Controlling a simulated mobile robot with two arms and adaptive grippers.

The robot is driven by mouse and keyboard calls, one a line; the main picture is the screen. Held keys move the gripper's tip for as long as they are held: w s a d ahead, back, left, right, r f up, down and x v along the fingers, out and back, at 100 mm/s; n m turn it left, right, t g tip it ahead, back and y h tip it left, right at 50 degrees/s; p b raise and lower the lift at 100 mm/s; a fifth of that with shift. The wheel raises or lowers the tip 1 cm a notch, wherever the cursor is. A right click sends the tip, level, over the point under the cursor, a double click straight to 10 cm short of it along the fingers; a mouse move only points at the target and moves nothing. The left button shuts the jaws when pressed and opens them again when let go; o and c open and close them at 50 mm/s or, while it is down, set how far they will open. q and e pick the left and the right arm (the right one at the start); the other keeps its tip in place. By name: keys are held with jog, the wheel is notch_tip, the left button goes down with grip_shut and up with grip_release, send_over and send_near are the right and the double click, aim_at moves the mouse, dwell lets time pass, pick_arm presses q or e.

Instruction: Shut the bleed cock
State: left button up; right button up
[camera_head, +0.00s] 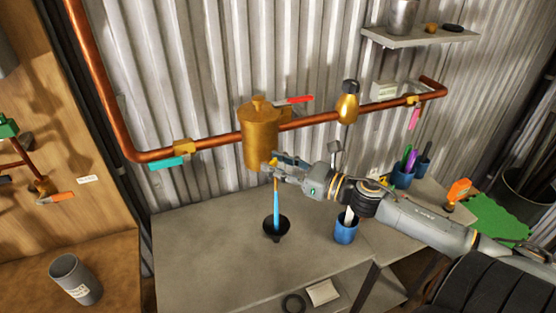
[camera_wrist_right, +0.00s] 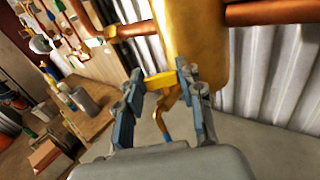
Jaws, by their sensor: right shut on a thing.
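The brass vessel (camera_head: 262,140) is set in the copper pipe along the corrugated wall. A small yellow-brass cock (camera_wrist_right: 160,79) sticks out low on the vessel, also seen in the right wrist view (camera_wrist_right: 190,35). Its spout points down, and a straight blue stream or rod (camera_head: 276,207) runs from below it into a black funnel-like cup (camera_head: 276,228) on the bench. My right gripper (camera_wrist_right: 157,90) is shut on the cock's yellow part, one finger on each side. In the head view my right gripper (camera_head: 274,170) partly hides the cock. My left gripper is not in view.
The copper pipe (camera_head: 220,139) carries a teal lever (camera_head: 167,163), a red lever (camera_head: 295,100) and a pink lever (camera_head: 414,118). A blue cup (camera_head: 346,231) stands under my right arm. A grey cup (camera_head: 75,280) stands at left. The bench's left part is clear.

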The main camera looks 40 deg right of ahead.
jog(key=m+h+p, duration=0.1)
jog(key=h, duration=0.1)
jog(key=m+t+h+p, duration=0.1)
jog(key=h, duration=0.1)
jog(key=m+h+p, duration=0.2)
jog(key=shift+a+r+t, duration=0.25)
jog(key=shift+a+t, duration=0.05)
jog(key=shift+a, duration=0.05)
jog(key=m+h+p, duration=0.1)
jog(key=h, duration=0.1)
jog(key=m+h+p, duration=0.1)
jog(key=h, duration=0.1)
jog(key=shift+a+f+m, duration=0.15)
jog(key=shift+m, duration=0.25)
jog(key=shift+m+h, duration=0.3)
jog(key=shift+h, duration=0.4)
jog(key=shift+f+h, duration=0.1)
jog(key=shift+h, duration=0.2)
jog(key=o, duration=0.9)
jog(key=shift+s, duration=0.1)
